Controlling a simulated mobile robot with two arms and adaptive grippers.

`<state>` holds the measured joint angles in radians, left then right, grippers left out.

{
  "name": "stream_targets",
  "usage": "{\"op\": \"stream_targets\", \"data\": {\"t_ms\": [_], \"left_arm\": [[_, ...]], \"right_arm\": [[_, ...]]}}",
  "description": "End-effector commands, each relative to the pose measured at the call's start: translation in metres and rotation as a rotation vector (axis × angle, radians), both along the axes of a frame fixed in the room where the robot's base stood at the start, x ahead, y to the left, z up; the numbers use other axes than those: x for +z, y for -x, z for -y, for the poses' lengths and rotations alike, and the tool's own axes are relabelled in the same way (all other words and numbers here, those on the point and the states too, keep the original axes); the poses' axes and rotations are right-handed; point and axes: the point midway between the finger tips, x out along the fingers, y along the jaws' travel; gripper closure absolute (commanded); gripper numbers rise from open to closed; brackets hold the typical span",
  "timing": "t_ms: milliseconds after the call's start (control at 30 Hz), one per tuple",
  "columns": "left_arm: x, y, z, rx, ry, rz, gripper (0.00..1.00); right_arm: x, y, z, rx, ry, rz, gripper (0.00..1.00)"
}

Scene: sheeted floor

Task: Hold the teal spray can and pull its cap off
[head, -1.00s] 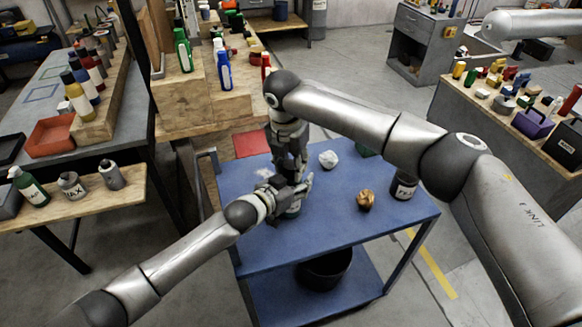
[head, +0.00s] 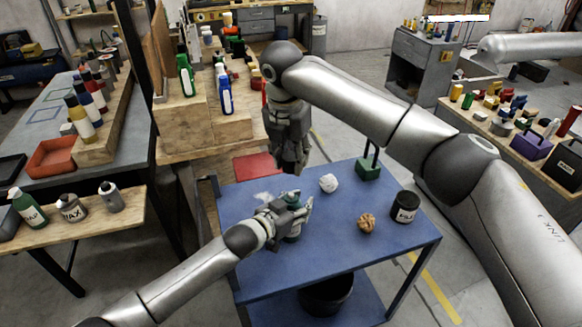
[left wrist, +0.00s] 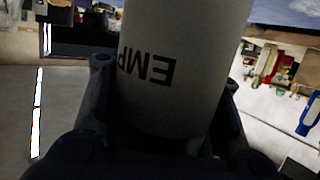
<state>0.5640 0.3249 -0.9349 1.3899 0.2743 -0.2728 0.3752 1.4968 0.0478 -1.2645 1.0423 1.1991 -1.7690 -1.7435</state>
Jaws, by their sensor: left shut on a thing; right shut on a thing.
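The teal spray can (head: 294,232) stands near the left side of the blue cart top (head: 310,258). My left gripper (head: 297,216) is shut around it, and its fingers hide much of the can. In the left wrist view the can's pale label (left wrist: 182,70) fills the middle between the fingers, with dark letters on it. My right gripper (head: 293,168) points down above and behind the can, clear of it. It is shut on the cap, which its fingers hide. The can's top is too small to make out.
On the cart are a white crumpled ball (head: 328,183), a brown crumpled ball (head: 366,222), a dark labelled tin (head: 404,207) and a green block with a handle (head: 368,169). A black bucket (head: 326,296) is on the shelf below. The cart's front middle is clear.

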Motion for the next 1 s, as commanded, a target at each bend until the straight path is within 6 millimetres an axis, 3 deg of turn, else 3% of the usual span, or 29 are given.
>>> {"op": "stream_targets", "data": {"t_ms": [200, 233, 467, 800, 1000], "left_arm": [[0.000, 0.000, 0.000, 0.000, 0.001, 0.001, 0.86], [0.001, 0.000, 0.000, 0.000, 0.001, 0.002, 0.58], [0.001, 0.000, 0.000, 0.000, 0.001, 0.001, 0.29], [0.000, 0.001, -0.001, 0.000, -0.001, -0.001, 0.29], [0.004, 0.011, -0.009, 0.000, 0.000, 0.000, 0.29]], "right_arm": [[0.001, 0.000, 0.000, 0.000, 0.000, 0.000, 0.75], [0.001, 0.000, 0.000, 0.000, 0.000, 0.000, 0.75], [0.001, 0.000, 0.000, 0.000, 0.000, 0.000, 0.75], [0.001, 0.000, 0.000, 0.000, 0.000, 0.000, 0.75], [0.001, 0.000, 0.000, 0.000, 0.000, 0.000, 0.75]]}}
